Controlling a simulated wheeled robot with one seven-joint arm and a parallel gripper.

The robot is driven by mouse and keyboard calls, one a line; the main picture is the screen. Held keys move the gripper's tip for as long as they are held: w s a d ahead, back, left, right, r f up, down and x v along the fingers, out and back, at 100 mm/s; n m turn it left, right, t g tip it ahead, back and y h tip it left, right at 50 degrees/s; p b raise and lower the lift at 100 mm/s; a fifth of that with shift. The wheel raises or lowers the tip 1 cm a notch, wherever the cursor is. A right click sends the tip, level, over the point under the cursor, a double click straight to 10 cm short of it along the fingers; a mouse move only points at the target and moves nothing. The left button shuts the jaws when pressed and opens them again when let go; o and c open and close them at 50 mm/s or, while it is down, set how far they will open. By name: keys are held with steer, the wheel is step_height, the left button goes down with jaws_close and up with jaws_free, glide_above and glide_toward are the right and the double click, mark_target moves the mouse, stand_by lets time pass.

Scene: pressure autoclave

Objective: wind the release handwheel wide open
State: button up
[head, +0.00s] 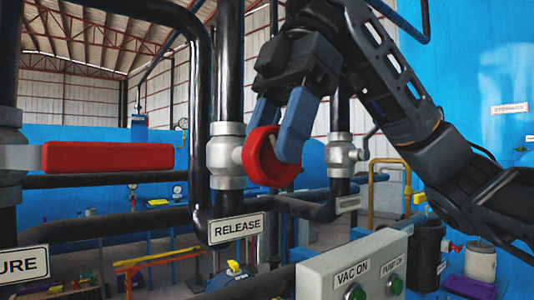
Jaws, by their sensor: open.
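The release handwheel (254,157) is a red round wheel on the silver valve body (226,156) of a black vertical pipe, in the middle of the head view. A white RELEASE label (236,228) sits just below it. My gripper (276,128) comes in from the upper right with its two blue fingers apart, around the wheel's rim. One finger is at the wheel's upper left, partly behind it, and the other crosses its right front. I cannot tell whether the fingers touch the wheel.
A red lever handle (107,156) sticks out at left on another pipe. A grey control box (352,272) with green buttons stands below right. Black pipes (98,180) run beside and behind the valve. A second silver valve (341,156) is right of the wheel.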

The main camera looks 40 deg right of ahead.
steer(key=shift+x, duration=1.2)
jaws_close()
steer(key=shift+r, duration=0.1)
steer(key=shift+p, duration=0.35)
steer(key=shift+r+h+p, duration=0.1)
steer(key=shift+h+p, duration=0.75)
steer(key=shift+h, duration=0.05)
steer(key=h, duration=0.2)
steer(key=shift+h, duration=0.3)
steer(key=shift+f+h, duration=0.2)
steer(key=shift+h, duration=0.95)
steer(key=shift+f+h, duration=0.2)
steer(key=shift+h, duration=0.95)
steer(key=shift+d, duration=0.1)
